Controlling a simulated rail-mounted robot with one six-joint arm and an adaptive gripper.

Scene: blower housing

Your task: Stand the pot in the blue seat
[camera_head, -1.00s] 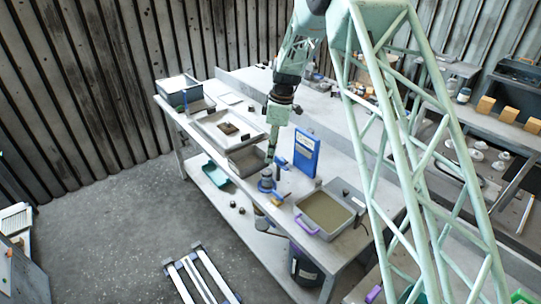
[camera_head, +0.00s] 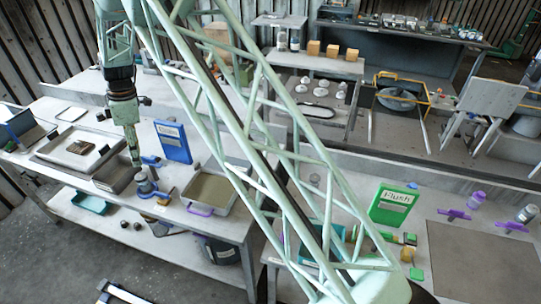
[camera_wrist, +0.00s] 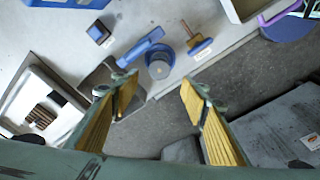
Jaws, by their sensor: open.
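A small grey round pot (camera_wrist: 159,69) stands upright on the bench, with the blue seat (camera_wrist: 157,52) showing around it in the wrist view. Whether it is fully down in the seat I cannot tell. A blue bar (camera_wrist: 140,46) extends from beside the pot. In the head view the pot (camera_head: 144,186) is near the bench's front edge, under my gripper (camera_head: 135,160). In the wrist view my gripper (camera_wrist: 158,86) is open, its yellow-padded fingers spread on both sides of the pot, with nothing held between them.
A blue sign (camera_head: 172,142) stands behind. A green sign (camera_head: 392,204) marks another bench.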

